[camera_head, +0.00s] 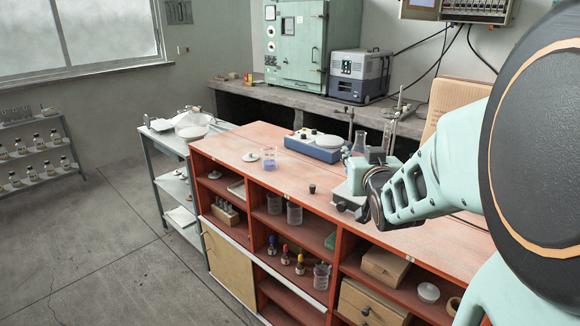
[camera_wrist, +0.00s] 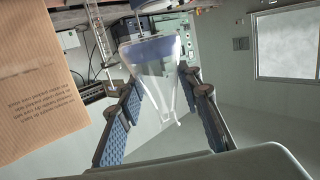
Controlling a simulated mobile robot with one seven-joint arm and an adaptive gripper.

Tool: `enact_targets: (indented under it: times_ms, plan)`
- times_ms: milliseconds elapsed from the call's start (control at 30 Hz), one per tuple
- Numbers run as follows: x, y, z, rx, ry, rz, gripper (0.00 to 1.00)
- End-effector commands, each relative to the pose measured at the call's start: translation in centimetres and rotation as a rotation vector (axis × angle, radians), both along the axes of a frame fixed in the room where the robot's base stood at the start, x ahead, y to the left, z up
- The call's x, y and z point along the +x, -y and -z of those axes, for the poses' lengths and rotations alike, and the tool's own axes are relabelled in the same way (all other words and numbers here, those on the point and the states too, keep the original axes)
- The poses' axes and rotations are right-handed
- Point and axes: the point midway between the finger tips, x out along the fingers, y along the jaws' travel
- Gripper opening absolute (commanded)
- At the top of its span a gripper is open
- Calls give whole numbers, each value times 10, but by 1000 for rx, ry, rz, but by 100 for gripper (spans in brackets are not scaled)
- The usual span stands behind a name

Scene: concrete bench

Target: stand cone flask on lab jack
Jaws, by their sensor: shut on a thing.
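My gripper (camera_wrist: 164,85) is shut on the flask, with one blue-padded finger on each side. In the head view my gripper (camera_head: 371,155) is over the right part of the red bench top. A grey lab jack (camera_head: 346,196) appears just below it, partly hidden by my arm. I cannot tell the gap between flask and jack.
A blue and white hotplate (camera_head: 314,148) stands behind left on the bench top (camera_head: 240,150). A beaker with blue liquid (camera_head: 269,160) and a small black stopper (camera_head: 312,188) stand left of the jack. Stands with clamps (camera_head: 393,112) rise behind. The front middle is clear.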

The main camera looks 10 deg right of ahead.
Motion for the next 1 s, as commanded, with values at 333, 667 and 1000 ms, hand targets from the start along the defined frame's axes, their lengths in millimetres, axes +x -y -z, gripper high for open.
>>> enact_targets:
  times_ms: [333, 667, 1000]
  plan:
    - [55, 28, 29, 2, -3, 0, 4]
    - [100, 51, 75, 1, -1, 0, 4]
    - [116, 59, 95, 1, -1, 0, 4]
